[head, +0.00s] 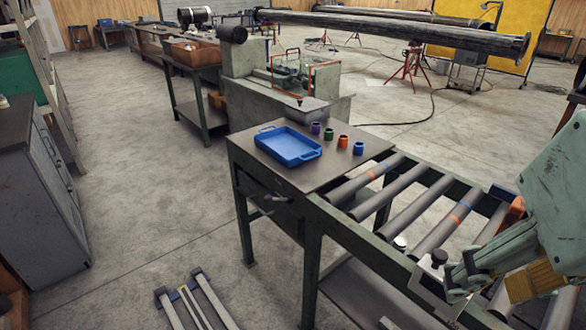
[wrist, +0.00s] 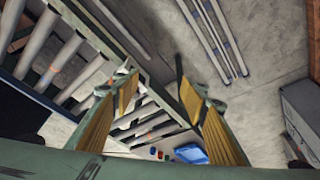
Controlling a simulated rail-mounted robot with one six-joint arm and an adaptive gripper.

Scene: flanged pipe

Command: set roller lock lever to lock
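The roller table (head: 322,214) runs from the middle to the lower right in the head view, with grey rollers, some banded orange, in a green frame. A light metal bracket with a dark round knob (head: 440,257) sits at its near rail, close to my gripper; I cannot tell whether this is the roller lock lever or how it is set. My gripper (wrist: 157,84) shows two yellow-padded fingers spread apart in the wrist view, with nothing seen held between them. The gripper is over the near rail side. My arm hides part of the rollers.
A blue tray (head: 289,146) and several small coloured cups (head: 342,141) stand on the table's flat end. Long rails (head: 195,300) lie on the floor.

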